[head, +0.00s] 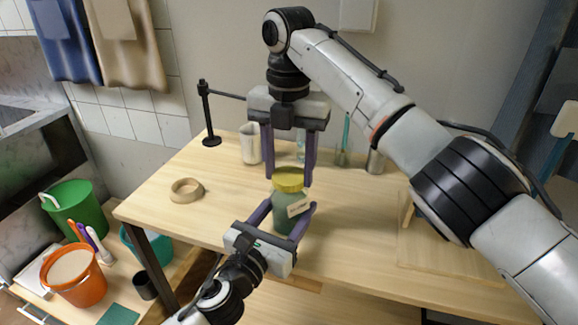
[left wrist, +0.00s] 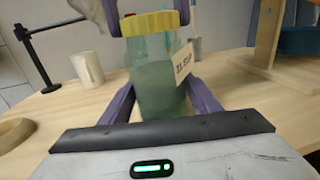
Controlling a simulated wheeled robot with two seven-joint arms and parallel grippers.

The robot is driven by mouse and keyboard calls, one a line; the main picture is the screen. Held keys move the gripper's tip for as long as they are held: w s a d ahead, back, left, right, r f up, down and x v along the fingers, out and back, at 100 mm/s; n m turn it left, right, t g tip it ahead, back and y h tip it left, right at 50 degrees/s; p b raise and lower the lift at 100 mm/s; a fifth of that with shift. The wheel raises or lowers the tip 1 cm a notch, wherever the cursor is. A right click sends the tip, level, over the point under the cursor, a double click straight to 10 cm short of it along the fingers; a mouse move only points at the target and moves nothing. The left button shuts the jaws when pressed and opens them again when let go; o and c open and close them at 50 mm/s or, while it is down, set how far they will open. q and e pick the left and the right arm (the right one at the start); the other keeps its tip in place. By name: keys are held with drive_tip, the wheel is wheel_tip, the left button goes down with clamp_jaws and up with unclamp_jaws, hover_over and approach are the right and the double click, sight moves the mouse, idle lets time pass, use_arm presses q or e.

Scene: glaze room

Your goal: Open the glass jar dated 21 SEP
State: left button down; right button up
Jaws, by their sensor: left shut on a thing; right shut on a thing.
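The glass jar (head: 290,216) is greenish and see-through, with a yellow lid (head: 289,180) on top. It stands upright near the front edge of the table. A tilted pale tag on it reads like 21 SEP in the left wrist view (left wrist: 184,66). My left gripper (head: 285,214) is shut on the jar's body from the front, a finger on each side. My right gripper (head: 289,178) reaches down from above and is shut on the lid. I cannot tell whether the jar's base touches the table.
A tape-like ring (head: 186,190) lies on the wooden table (head: 230,215) to the left. A white cup (head: 250,144) and a black stand (head: 208,120) are behind. A wooden board (head: 450,258) lies to the right. Orange (head: 75,279) and green (head: 72,209) buckets stand lower left.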

sight(289, 175)
drive_tip(key=shift+r, duration=0.1)
idle(0.3)
drive_tip(key=shift+r, duration=1)
drive_tip(key=shift+r, duration=2)
use_arm(q)
drive_tip(key=c, duration=0.6)
unclamp_jaws()
drive_tip(key=shift+o, duration=0.2)
